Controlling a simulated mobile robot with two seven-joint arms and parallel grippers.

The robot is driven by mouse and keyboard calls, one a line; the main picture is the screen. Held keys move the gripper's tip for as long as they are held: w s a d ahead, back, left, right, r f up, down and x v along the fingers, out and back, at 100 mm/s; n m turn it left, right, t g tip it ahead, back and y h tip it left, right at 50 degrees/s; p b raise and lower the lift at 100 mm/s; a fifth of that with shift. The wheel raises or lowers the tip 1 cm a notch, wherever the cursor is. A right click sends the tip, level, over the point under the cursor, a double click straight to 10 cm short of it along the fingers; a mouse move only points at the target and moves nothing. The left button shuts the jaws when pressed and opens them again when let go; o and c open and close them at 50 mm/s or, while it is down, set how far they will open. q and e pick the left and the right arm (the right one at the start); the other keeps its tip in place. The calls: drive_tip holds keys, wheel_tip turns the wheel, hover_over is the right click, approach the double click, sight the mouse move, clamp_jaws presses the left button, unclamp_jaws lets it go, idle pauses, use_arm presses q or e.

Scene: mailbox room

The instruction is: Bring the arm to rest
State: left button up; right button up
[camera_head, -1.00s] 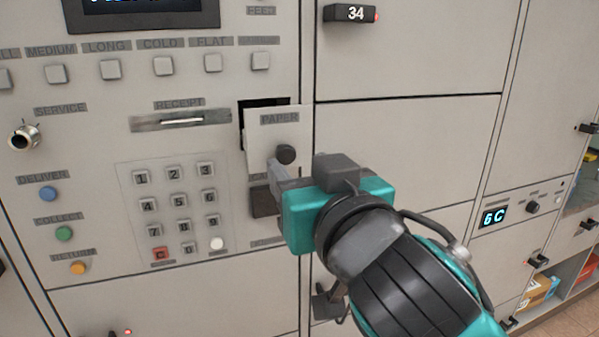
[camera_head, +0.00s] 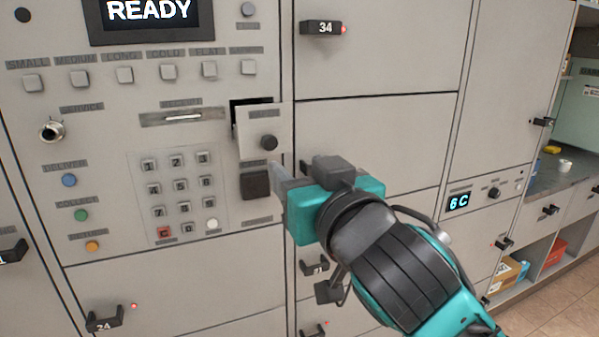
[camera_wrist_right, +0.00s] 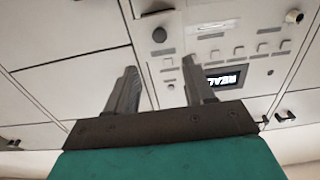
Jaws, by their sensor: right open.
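My right gripper (camera_head: 286,183) is teal and dark grey and reaches in front of the locker panel, just below and right of the paper flap. In the right wrist view its two fingers (camera_wrist_right: 160,90) are apart with nothing between them. The paper flap (camera_head: 262,125) with its round black knob (camera_head: 268,143) stands tilted out, with a dark opening above it. The fingers appear apart from the knob. My left gripper is not in view.
The panel holds a keypad (camera_head: 180,190), several buttons, a receipt slot (camera_head: 183,118) and a screen (camera_head: 150,14) reading READY. Locker doors with black handles, such as 34 (camera_head: 322,28), surround it. A counter (camera_head: 565,172) stands at right, above open shelves. Floor shows at lower right.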

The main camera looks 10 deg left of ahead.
drive_tip(key=shift+s, duration=0.1)
idle(0.3)
drive_tip(key=d+f+m+g+h, duration=0.15)
drive_tip(key=d+f, duration=0.25)
drive_tip(key=f, duration=0.5)
drive_tip(key=d+f+m+h, duration=0.1)
drive_tip(key=d+f+h, duration=0.1)
drive_tip(key=d+f, duration=0.5)
drive_tip(key=d+f+m+h, duration=0.1)
drive_tip(key=d+f, duration=0.1)
drive_tip(key=f, duration=0.8)
drive_tip(key=s+d+f+g+h, duration=0.1)
drive_tip(key=s+d+f+h, duration=0.1)
drive_tip(key=s+d+f, duration=0.5)
drive_tip(key=s+d+f+g+h, duration=0.1)
drive_tip(key=s+d+f+h, duration=0.1)
drive_tip(key=s+d+f, duration=0.5)
wheel_tip(320, 180, down, 5)
drive_tip(key=shift+s+r+m, duration=0.1)
drive_tip(key=shift+s+m, duration=0.1)
drive_tip(key=shift+m, duration=0.25)
drive_tip(key=shift+a+g, duration=0.2)
drive_tip(key=shift+g, duration=0.05)
